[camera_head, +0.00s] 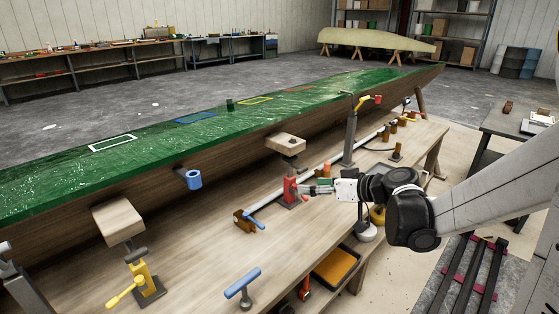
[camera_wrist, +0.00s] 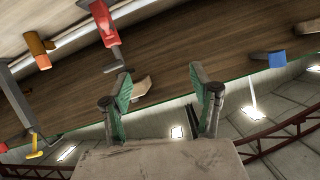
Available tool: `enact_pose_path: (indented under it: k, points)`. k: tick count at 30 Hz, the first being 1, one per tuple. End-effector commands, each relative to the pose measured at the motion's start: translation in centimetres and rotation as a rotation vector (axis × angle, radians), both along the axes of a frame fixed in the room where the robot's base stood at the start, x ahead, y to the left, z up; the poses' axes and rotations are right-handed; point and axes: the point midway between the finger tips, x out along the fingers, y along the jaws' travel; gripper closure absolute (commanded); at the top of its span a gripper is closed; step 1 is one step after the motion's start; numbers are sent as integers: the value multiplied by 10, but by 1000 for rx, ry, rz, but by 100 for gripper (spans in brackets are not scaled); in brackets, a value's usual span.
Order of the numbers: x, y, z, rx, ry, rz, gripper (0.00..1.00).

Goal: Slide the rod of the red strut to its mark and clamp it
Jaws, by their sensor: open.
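The red strut (camera_head: 290,191) stands upright on the wooden bench in the head view. A thin rod rises from its red body to a wooden pad (camera_head: 286,142) close under the hull's edge. My gripper (camera_head: 312,189) is just right of the red body and points toward it; contact cannot be told. In the wrist view my gripper (camera_wrist: 163,95) has its two green-lined fingers spread, with nothing held between them. A red part (camera_wrist: 104,24) shows at the upper left there, outside the fingers. The mark on the rod cannot be made out.
The green hull mould (camera_head: 230,112) runs along the bench. A yellow strut (camera_head: 142,279) with a wooden pad (camera_head: 118,221) stands at left front. A blue T-handle (camera_head: 242,284) and an orange tray (camera_head: 336,265) are near the front edge.

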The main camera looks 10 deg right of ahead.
Motion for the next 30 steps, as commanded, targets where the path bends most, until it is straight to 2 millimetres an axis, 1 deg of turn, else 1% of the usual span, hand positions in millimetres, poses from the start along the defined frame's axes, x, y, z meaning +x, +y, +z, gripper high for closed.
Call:
enact_pose_path:
  k: [1,3,9,12,17,20,23,26,30]
  points:
    - [10,-8,-6,12,-36,3,41]
    - [21,-18,-12,25,-93,10,41]
    - [44,-48,-29,54,-259,17,41]
    - [51,-62,-36,64,-332,11,41]
    - [56,-76,-44,69,-408,3,41]
    - [57,-79,-46,70,-428,1,41]
    - [61,-76,-46,70,-433,1,41]
    - [70,-69,-46,71,-432,4,41]
    - [88,-54,-46,71,-432,5,41]
